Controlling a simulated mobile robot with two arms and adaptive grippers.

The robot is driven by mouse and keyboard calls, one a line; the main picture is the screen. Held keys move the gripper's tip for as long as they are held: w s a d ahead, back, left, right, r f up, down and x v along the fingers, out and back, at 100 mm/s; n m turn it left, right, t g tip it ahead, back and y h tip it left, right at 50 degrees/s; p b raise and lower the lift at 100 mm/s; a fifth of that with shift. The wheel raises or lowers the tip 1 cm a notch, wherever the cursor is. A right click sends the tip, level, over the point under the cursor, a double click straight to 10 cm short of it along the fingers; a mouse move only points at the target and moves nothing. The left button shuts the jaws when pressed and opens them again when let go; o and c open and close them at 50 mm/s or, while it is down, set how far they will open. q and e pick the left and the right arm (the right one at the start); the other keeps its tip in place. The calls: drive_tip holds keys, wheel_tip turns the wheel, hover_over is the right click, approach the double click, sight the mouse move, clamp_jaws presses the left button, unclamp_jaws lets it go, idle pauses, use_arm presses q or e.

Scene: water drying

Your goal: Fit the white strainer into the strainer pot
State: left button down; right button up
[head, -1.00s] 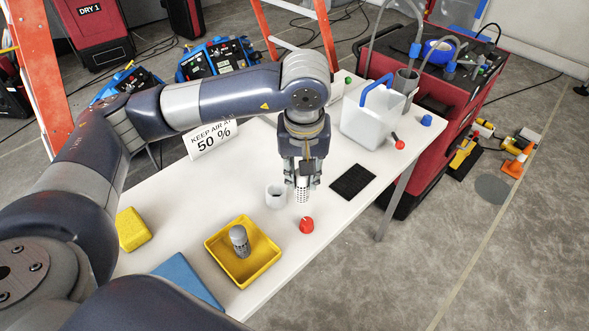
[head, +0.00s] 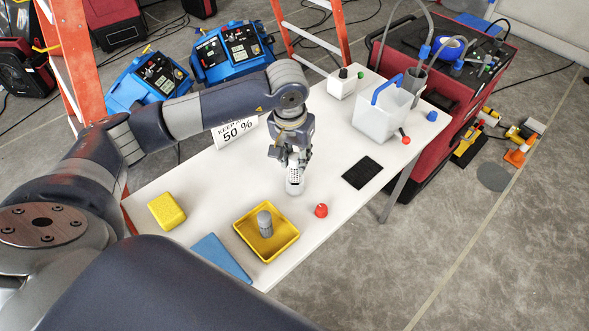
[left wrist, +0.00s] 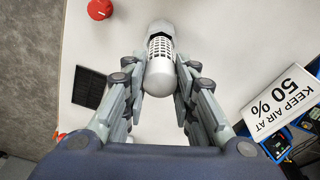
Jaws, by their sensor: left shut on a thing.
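The white strainer (left wrist: 161,50), a pale slotted cylinder with a rounded end, is held between the fingers of my left gripper (left wrist: 161,76). In the head view the left gripper (head: 293,160) points down at the table, with the strainer's slotted wall (head: 295,176) below its fingers. The small whitish strainer pot (head: 295,189) stands on the table directly under the strainer and looks partly covered by it. Their outlines overlap; I cannot tell how deep the strainer sits in the pot. My right gripper is not in view.
A yellow tray (head: 244,237) with a grey cylinder (head: 265,224) stands nearer, beside a red knob (head: 321,210). A black mat (head: 362,172) and a white tank (head: 383,119) are to the right.

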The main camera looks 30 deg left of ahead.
sight(295, 170)
use_arm(q)
drive_tip(key=shift+f, duration=0.7)
wheel_tip(295, 170, down, 3)
drive_tip(key=shift+p, duration=0.6)
drive_tip(key=shift+f, duration=0.3)
drive_tip(key=shift+f+b, duration=0.2)
drive_tip(key=shift+b, duration=0.15)
drive_tip(key=c, duration=1.3)
unclamp_jaws()
drive_tip(key=shift+r, duration=0.1)
drive_tip(key=shift+r, duration=0.1)
